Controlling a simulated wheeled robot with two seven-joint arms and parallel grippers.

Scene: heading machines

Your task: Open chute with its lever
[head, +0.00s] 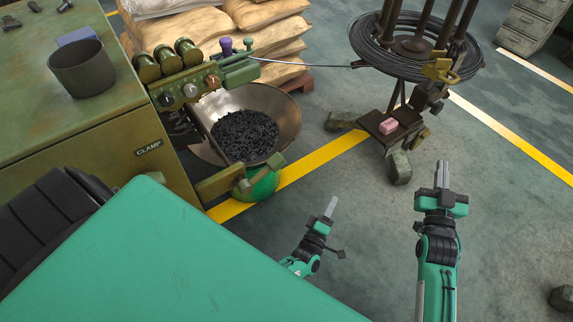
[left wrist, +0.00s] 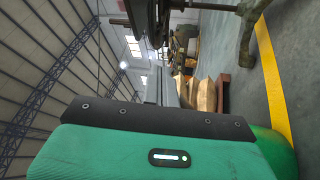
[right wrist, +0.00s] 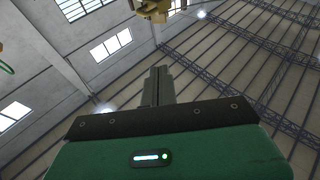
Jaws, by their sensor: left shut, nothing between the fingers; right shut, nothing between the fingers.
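The green heading machine (head: 100,110) stands at the left of the head view, with a plate reading "CLAMP". A small purple-topped upright part (head: 226,47) stands on its valve block and may be a lever. A metal bowl (head: 288,122) beside the machine holds many small black pieces; I cannot tell which part is the chute. My left gripper (head: 331,206) is shut and empty over the floor, right of the bowl and apart from the machine. My right gripper (head: 443,174) is shut and empty further right, pointing up.
A wire-coil stand (head: 385,55) with a pink block (head: 388,126) on its shelf stands at the back right. A wire runs from it to the machine. Stacked sacks (head: 265,30) sit on a pallet behind. Yellow-lined floor (head: 335,154) lies open between machine and stand.

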